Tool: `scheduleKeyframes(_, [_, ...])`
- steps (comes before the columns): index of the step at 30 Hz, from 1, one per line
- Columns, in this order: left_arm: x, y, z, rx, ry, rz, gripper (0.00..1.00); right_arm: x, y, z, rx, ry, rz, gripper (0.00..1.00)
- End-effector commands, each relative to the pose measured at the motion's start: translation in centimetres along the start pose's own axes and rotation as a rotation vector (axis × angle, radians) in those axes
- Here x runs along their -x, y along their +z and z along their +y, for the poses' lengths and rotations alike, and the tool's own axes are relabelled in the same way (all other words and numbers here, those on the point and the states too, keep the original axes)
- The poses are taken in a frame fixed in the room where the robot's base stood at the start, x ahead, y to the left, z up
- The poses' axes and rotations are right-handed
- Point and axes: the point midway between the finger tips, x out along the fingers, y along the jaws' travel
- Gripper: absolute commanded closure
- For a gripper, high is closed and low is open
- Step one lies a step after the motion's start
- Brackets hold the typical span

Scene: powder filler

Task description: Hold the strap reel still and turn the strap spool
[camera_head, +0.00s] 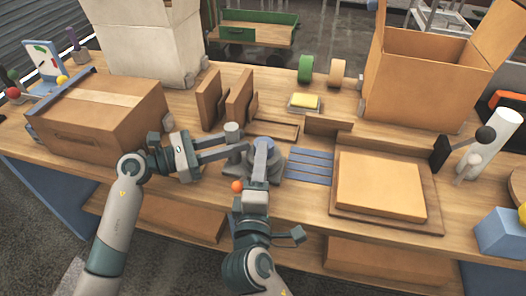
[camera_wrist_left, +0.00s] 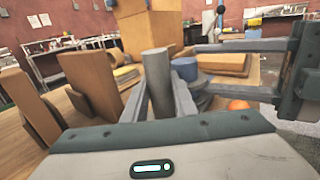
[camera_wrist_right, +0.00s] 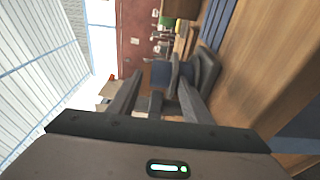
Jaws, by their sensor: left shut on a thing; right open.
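The strap reel is a grey device on the table near the front edge, with a round grey base (camera_head: 272,172). My left gripper (camera_head: 240,143) is shut on its upright grey post (camera_head: 233,131); in the left wrist view the post (camera_wrist_left: 156,75) stands between the fingers. A blue spool (camera_wrist_left: 184,68) shows just beyond the post. My right gripper (camera_head: 263,147) is over the reel, and its fingers hide part of it in the head view. In the right wrist view its open fingers (camera_wrist_right: 158,100) are apart around a grey part of the reel; contact is unclear.
An orange ball (camera_head: 237,187) is beside the reel, close to my right arm. Blue strips (camera_head: 310,166) lie to its right, then a flat box on a brown tray (camera_head: 388,222). Brown upright panels (camera_head: 238,97) stand behind my left gripper, and a closed carton (camera_head: 105,117) is at left.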

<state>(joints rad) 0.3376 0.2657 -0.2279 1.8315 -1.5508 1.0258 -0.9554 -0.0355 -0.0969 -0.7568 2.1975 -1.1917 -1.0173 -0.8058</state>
Motion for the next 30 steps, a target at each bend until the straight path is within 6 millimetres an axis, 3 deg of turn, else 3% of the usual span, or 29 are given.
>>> scheduleKeyframes(6, [0.0,-0.2,0.0,0.002,0.000,0.003,1.00,3.7,-0.1,-0.1,-0.002,-0.002,0.001,0.55])
scheduleKeyframes(12, [0.0,-0.1,0.0,0.001,0.000,0.002,1.00,6.0,0.0,0.0,0.000,0.001,0.001,0.55])
scheduleKeyframes(26, [0.0,0.0,0.0,0.000,0.001,0.000,1.00,6.8,0.0,0.1,-0.001,0.003,0.001,0.55])
scheduleKeyframes(27, [0.0,0.0,0.0,0.000,0.001,0.000,1.00,6.8,0.0,0.1,-0.001,0.003,0.001,0.46])
scheduleKeyframes(30, [0.0,0.0,0.0,0.000,0.001,0.000,1.00,6.7,0.0,0.2,0.009,0.007,-0.001,0.46])
